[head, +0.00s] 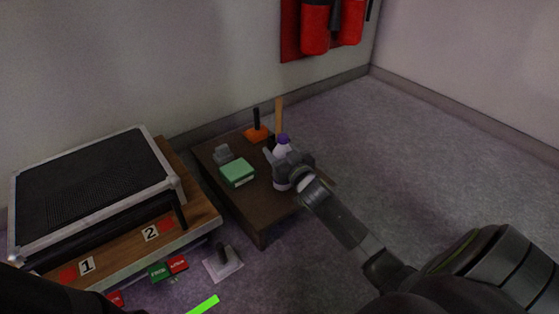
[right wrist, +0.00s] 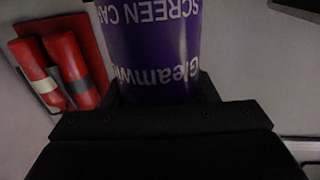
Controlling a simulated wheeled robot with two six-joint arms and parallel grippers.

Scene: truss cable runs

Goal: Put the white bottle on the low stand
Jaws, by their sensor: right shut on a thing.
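The white bottle (head: 283,149) has a purple top in the head view. My right gripper (head: 287,166) is shut around it, and the bottle looks upright. The right wrist view shows a purple label with white lettering (right wrist: 150,45) between the fingers of my right gripper (right wrist: 160,100). A low brown stand (head: 247,215) lies under and behind the gripper in the head view. I cannot tell whether the bottle's base touches the stand; the gripper hides part of it. My left gripper is not in view.
A black mesh-topped case (head: 95,185) sits on a numbered wooden platform at left. Open floor (head: 410,150) lies to the right.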

